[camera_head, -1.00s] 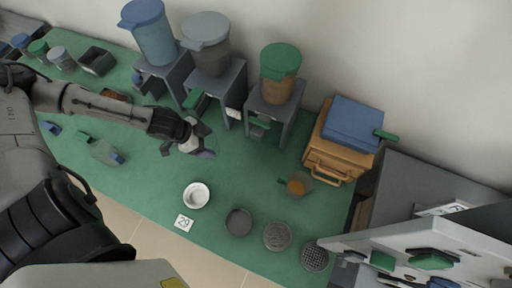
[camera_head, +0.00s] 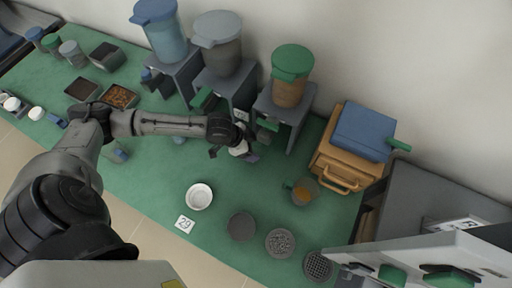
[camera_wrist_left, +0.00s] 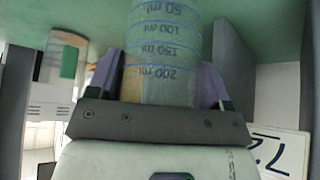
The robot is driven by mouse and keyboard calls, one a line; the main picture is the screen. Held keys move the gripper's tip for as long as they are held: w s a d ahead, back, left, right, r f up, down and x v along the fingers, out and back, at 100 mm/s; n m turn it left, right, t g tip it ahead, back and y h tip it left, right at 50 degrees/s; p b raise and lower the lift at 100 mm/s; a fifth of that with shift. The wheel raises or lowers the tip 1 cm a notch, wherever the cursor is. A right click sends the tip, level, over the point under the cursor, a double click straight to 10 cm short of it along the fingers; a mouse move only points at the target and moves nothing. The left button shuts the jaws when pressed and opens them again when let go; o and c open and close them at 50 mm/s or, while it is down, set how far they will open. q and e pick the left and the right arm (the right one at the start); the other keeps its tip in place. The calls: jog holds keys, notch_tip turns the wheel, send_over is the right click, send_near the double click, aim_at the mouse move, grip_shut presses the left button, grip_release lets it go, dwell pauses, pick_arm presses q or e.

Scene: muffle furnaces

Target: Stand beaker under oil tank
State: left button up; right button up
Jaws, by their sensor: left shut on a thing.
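A clear beaker (camera_wrist_left: 165,50) with blue millilitre marks stands out between the fingers of my left gripper (camera_head: 242,152) in the left wrist view. The gripper is shut on it. In the head view the gripper is low, in front of the stands of the grey-lidded tank (camera_head: 220,58) and the green-lidded tank (camera_head: 289,90). The green-lidded tank holds amber contents. A blue-lidded tank (camera_head: 165,40) stands further left. The head view does not show the beaker clearly, and the tank for oil carries no readable name. My right gripper is not in view.
A small vessel with amber contents (camera_head: 304,192) stands right of the gripper. A white dish (camera_head: 199,196), dark round dish (camera_head: 242,227) and mesh discs (camera_head: 280,243) lie in front. An orange box with blue top (camera_head: 361,131) is at right. Green mat (camera_head: 165,165) lies between.

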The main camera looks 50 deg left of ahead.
pick_arm(q)
jog(key=shift+w+d+f, duration=0.65)
jog(key=shift+w+f, duration=0.05)
jog(key=shift+f, duration=0.1)
jog(key=o, duration=0.9)
jog(key=shift+f, duration=0.1)
jog(key=shift+o, duration=0.2)
